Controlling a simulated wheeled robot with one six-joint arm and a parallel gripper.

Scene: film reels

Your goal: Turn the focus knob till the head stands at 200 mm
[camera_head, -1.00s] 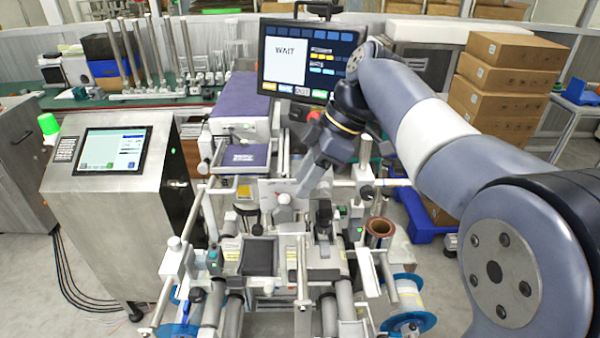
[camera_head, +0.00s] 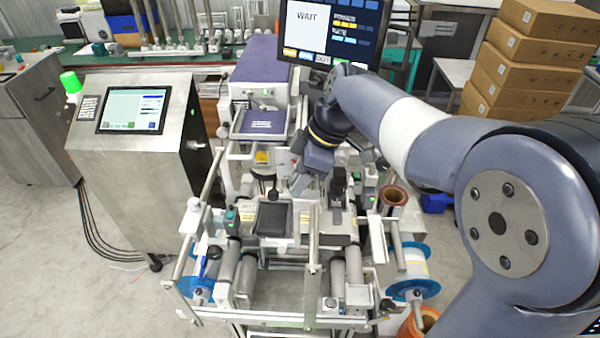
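My gripper (camera_head: 301,182) reaches down over the middle of the film-reel machine (camera_head: 318,316), in front of its purple-topped rear unit. Its fingers are small and blend with the grey parts there, so I cannot tell whether they are open or touching anything. I cannot pick out the focus knob for sure; it may be among the small parts by my gripper or hidden behind it. The head and any mm scale are too small to tell apart. The monitor (camera_head: 336,30) above the machine reads "WAIT".
A steel cabinet (camera_head: 122,180) with a lit screen and green lamp stands left. Blue-flanged reels sit at the machine's lower left and right (camera_head: 411,270). A copper-coloured roll (camera_head: 394,200) stands right of my gripper. Cardboard boxes (camera_head: 520,90) are stacked behind. Floor at lower left is clear.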

